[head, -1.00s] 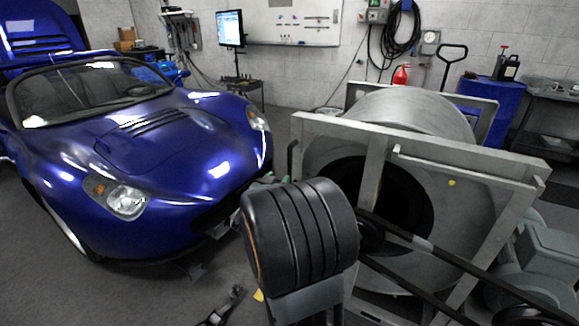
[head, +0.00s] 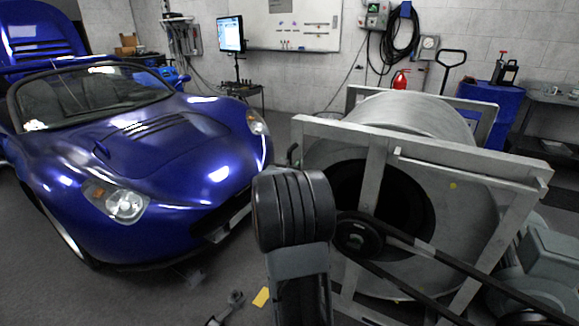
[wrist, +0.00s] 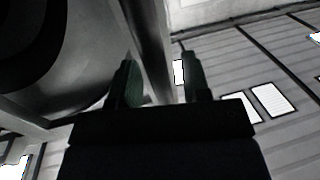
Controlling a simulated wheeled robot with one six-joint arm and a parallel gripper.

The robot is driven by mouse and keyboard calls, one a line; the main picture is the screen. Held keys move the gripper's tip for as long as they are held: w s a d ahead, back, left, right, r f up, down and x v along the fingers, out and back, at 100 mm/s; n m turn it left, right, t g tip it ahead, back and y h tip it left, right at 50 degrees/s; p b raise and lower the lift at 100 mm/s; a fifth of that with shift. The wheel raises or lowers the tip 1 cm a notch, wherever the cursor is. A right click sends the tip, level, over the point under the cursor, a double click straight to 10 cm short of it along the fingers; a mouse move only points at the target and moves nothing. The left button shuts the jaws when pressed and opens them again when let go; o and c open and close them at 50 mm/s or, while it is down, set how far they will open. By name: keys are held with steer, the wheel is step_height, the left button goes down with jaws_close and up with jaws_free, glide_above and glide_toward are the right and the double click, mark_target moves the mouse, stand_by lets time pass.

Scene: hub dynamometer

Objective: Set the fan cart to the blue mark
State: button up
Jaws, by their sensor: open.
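The fan cart, a large grey metal drum in a frame of pale metal bars (head: 376,180), stands right of centre in the head view. Its front has a dark round opening. In the wrist view a metal bar of a frame (wrist: 150,45) runs up between my fingers, with a dark round opening at the left. My gripper (wrist: 161,80) is open, with two dark green fingers apart; I cannot tell whether either touches the bar. In the head view my arm hides most of the gripper. No blue mark shows on the floor in either view.
A blue sports car (head: 150,150) fills the left. A yellow floor mark (head: 261,297) and a metal tool (head: 228,306) lie near my arm's base. A belt (head: 430,252) runs to a grey-green motor (head: 545,255) at the right. A blue cabinet (head: 488,100) stands behind.

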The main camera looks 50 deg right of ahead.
steer(key=shift+c, duration=0.2)
jaws_close()
stand_by(0.4)
